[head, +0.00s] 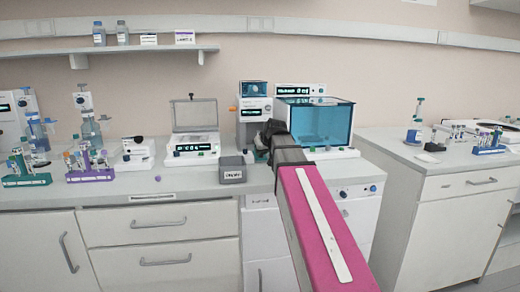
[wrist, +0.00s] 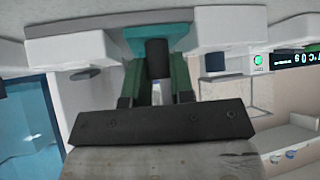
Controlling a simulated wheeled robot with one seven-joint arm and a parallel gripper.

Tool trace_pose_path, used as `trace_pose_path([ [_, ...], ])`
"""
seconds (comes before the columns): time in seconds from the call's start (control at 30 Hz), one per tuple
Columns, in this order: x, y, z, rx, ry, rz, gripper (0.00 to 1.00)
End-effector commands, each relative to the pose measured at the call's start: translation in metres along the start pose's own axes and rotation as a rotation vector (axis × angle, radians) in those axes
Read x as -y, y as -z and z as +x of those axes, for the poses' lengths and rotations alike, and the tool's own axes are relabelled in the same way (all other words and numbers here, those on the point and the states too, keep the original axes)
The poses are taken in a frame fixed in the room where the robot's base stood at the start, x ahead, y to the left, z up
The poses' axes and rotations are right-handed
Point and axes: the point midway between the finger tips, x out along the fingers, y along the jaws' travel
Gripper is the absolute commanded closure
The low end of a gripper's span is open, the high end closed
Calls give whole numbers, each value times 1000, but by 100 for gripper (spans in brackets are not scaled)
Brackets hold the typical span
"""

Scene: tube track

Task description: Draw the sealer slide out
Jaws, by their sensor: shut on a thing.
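The sealer (head: 254,116) is a pale upright unit with a small screen on top and a dark display, on the counter left of the teal-windowed box. My gripper (head: 270,135) is at its front, low down, and my arm hides part of it. In the wrist view, the teal slide (wrist: 185,40) lies at the sealer between pale housing parts. A dark handle (wrist: 158,58) projects from it. My gripper (wrist: 158,72) is shut on this handle with a green-sided finger on either side. How far out the slide is cannot be told.
The teal-windowed box (head: 322,122) stands close on the right. A lidded instrument (head: 194,145) and a small grey block (head: 233,170) are on the left. Tube racks (head: 90,172) stand farther left.

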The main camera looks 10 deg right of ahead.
Motion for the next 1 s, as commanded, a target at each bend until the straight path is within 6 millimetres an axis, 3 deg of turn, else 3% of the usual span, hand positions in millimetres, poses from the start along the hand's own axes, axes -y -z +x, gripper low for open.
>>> trace_pose_path([
  [0.3, 2, -4, -3, 4, 2, 1, 100],
  [0.33, 2, -4, -3, 4, 3, 1, 68],
  [0.4, 2, -4, -3, 4, 2, 1, 52],
  [0.77, 2, -1, -4, 2, 2, 0, 52],
  [1.0, 4, 7, -16, 1, 1, 0, 52],
])
